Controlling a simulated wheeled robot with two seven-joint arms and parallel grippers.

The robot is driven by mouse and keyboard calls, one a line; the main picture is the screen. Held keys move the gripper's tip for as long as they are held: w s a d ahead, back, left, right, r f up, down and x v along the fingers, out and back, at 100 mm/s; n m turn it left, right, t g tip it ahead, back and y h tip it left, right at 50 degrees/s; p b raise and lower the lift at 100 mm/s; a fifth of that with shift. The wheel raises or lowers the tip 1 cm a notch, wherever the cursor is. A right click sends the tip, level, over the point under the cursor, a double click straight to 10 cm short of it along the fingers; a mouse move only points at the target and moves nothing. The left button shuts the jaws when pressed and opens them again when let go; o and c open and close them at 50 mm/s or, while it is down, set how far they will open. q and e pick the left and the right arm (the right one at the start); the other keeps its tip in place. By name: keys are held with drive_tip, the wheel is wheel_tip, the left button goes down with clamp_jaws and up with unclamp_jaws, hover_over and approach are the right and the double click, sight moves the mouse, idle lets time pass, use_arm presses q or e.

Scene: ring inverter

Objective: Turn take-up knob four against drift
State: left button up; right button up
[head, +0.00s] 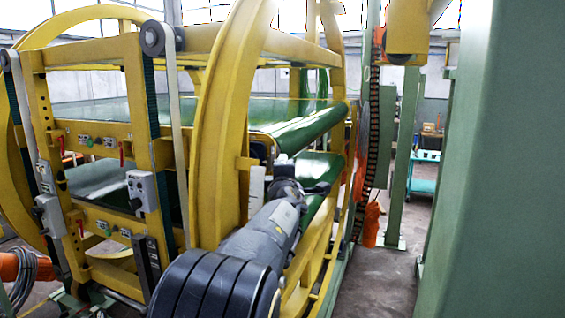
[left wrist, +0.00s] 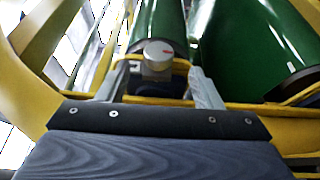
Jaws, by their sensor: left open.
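My left gripper (left wrist: 159,71) is open, with one pale finger on each side of the knob. Gaps show between the fingers and the knob. In the head view my dark grey left arm reaches up to the yellow ring machine (head: 218,120), near the end of its green belts. The knob and the fingertips cannot be made out there. I can read no number on the knob. My right gripper is not in view.
Green belt rollers (left wrist: 255,45) lie just beyond the knob. Yellow ring beams stand close to the left of my arm. A control box (head: 142,190) is on the machine's left frame. A green column (head: 500,160) fills the right; floor (head: 385,275) shows between.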

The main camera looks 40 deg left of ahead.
use_arm(q)
drive_tip(key=shift+x, duration=3.6)
drive_tip(key=shift+r, duration=0.1)
